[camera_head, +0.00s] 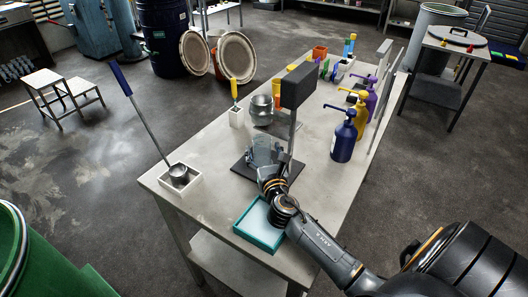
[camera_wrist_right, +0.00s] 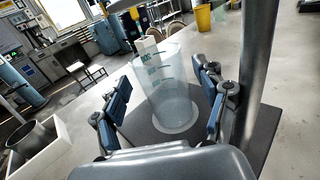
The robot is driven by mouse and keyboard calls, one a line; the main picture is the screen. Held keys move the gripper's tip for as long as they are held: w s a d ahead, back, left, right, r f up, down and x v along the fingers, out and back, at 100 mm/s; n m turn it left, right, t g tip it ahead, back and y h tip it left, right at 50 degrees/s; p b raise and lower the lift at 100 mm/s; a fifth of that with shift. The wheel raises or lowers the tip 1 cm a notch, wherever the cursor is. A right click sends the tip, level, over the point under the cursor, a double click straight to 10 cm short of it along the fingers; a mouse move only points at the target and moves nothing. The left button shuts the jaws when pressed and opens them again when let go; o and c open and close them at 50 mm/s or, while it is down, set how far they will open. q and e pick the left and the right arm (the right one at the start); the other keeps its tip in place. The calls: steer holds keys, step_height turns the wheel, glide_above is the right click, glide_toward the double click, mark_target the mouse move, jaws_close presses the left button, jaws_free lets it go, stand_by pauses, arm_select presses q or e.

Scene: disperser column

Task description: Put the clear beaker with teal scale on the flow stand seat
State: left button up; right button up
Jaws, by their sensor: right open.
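The clear beaker with teal scale (camera_wrist_right: 166,85) stands upright on the flow stand in the right wrist view, over a pale round seat (camera_wrist_right: 176,119) on the dark base (camera_wrist_right: 256,140). It also shows, partly hidden, in the head view (camera_head: 263,152). My right gripper (camera_wrist_right: 163,92) is open, with one blue-padded finger on each side of the beaker; neither pad clearly touches it. In the head view, the right gripper (camera_head: 268,172) reaches over the front of the flow stand base (camera_head: 240,168). The stand's post (camera_head: 292,130) carries a dark head block (camera_head: 299,85). My left gripper is not in view.
A teal tray (camera_head: 259,224) lies at the table's front edge, under my right arm. A white box (camera_head: 192,184) with a ladle stands left. Blue (camera_head: 344,137) and yellow pump bottles stand right. The stand post (camera_wrist_right: 255,75) rises close beside my right finger.

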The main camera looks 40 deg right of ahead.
steer(key=b+v, duration=0.1)
steer(key=v, duration=1)
steer(key=shift+s, duration=0.2)
steer(key=shift+s+a+r, duration=0.1)
steer(key=shift+s+a, duration=0.1)
steer(key=shift+s, duration=0.1)
